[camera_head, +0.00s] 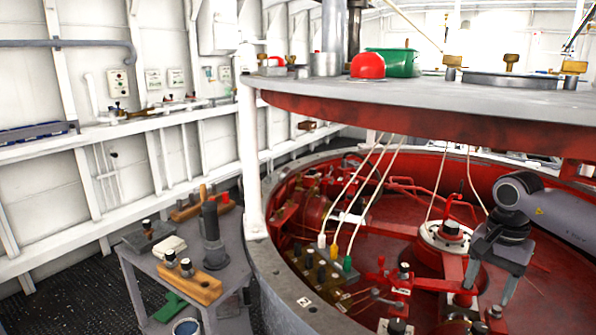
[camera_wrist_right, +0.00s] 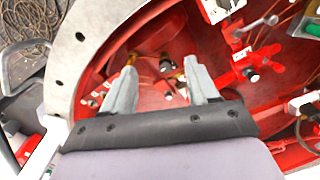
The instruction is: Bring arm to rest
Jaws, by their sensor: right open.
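My right arm (camera_head: 560,212) comes in from the right edge of the head view, over the red interior of the large round drum. Its gripper (camera_head: 490,287) points down, with two grey fingers apart and nothing between them. In the right wrist view the gripper (camera_wrist_right: 160,68) shows two pale fingers spread wide, with red floor and small fittings behind the gap. From these views I cannot tell how far the fingertips are above the fittings. My left gripper is not in view.
The drum's grey rim (camera_head: 290,292) curves around the red fittings. A raised grey disc (camera_head: 440,97) hangs over it, carrying a red dome (camera_head: 367,65) and a green container (camera_head: 392,62). Thin cables (camera_head: 362,195) run down to a terminal block. A grey table (camera_head: 232,265) with parts stands left.

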